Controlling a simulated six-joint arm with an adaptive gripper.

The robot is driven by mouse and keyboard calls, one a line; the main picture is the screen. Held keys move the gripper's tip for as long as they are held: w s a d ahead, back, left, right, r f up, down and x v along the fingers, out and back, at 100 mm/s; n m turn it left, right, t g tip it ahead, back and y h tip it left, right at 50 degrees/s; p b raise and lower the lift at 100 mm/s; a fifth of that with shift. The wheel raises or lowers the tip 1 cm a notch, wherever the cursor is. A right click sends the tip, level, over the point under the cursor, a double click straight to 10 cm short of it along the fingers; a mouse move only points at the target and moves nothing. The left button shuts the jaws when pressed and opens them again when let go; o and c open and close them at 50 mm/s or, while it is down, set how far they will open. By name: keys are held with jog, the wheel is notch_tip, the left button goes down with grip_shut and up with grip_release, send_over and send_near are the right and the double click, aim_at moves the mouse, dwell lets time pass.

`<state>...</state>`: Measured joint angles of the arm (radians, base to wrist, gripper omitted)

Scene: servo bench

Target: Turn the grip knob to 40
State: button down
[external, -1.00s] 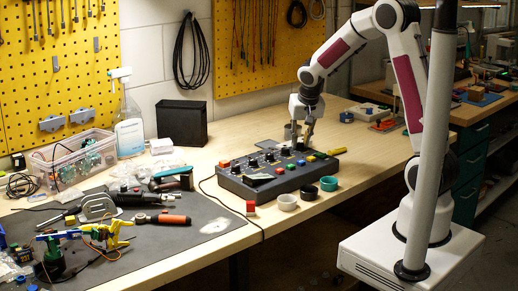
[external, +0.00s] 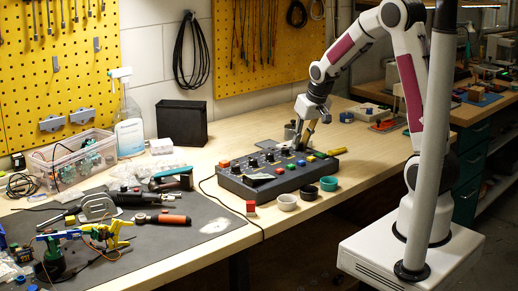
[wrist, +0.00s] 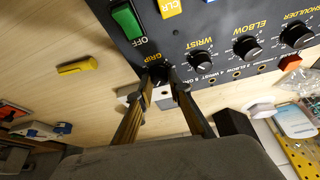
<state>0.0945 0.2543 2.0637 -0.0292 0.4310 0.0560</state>
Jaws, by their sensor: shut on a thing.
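The dark control box (external: 278,176) stands on the wooden bench with a row of black knobs and coloured buttons. In the wrist view its panel shows knobs labelled WRIST (wrist: 202,62), ELBOW (wrist: 247,47) and SHOULDER (wrist: 297,35). The grip knob (wrist: 159,73), under the GRIP label, sits between the fingertips. My gripper (wrist: 160,76) is shut on it, one finger on each side; the fingers hide much of it, and I cannot read its pointer. In the external view my gripper (external: 299,148) reaches down, tilted, to the far right end of the box.
A green OFF switch (wrist: 128,20) and a yellow CLR button (wrist: 170,8) are close to the fingers. A yellow block (external: 337,152) lies to the right.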

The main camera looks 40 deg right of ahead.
jog(key=shift+d+n+y, duration=0.15)
jog(key=shift+n+y, duration=0.55)
jog(key=shift+n, duration=1.1)
jog(key=shift+w+n+g+y, duration=0.15)
jog(key=shift+n+y, duration=0.25)
jog(key=shift+n, duration=0.65)
jog(key=shift+s+n+g+y, duration=0.15)
jog(key=shift+n+y, duration=0.25)
jog(key=shift+n, duration=0.65)
jog(key=n+g+y, duration=0.1)
jog(key=n, duration=0.3)
jog(key=shift+w+d, duration=0.1)
jog(key=shift+w, duration=0.05)
jog(key=shift+n+g+y, duration=0.4)
jog(key=shift+n+g, duration=0.2)
jog(key=shift+n, duration=1)
jog(key=shift+f, duration=0.1)
